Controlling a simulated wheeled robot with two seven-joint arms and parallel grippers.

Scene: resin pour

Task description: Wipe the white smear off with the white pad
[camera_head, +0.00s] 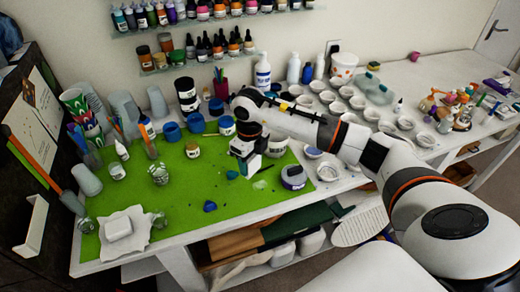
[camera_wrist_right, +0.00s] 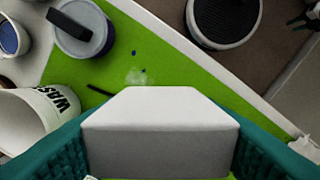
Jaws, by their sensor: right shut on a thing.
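My right gripper (camera_head: 246,172) is over the green mat (camera_head: 240,197), near the middle of the table's front half. Its teal fingers (camera_wrist_right: 160,150) are shut on the white pad (camera_wrist_right: 160,128), a pale block that fills the lower middle of the right wrist view. The white smear (camera_wrist_right: 137,76) is a faint, cloudy patch on the green mat, just beyond the pad's far edge in that view. Whether the pad touches the mat is unclear. My left gripper is not in view.
A jar with a grey lid (camera_wrist_right: 82,28) and a white cup lettered "WAS" (camera_wrist_right: 40,118) stand close by. A blue lump (camera_head: 210,206) lies on the mat. A white block on paper (camera_head: 118,228) sits front left. The front middle mat is mostly clear.

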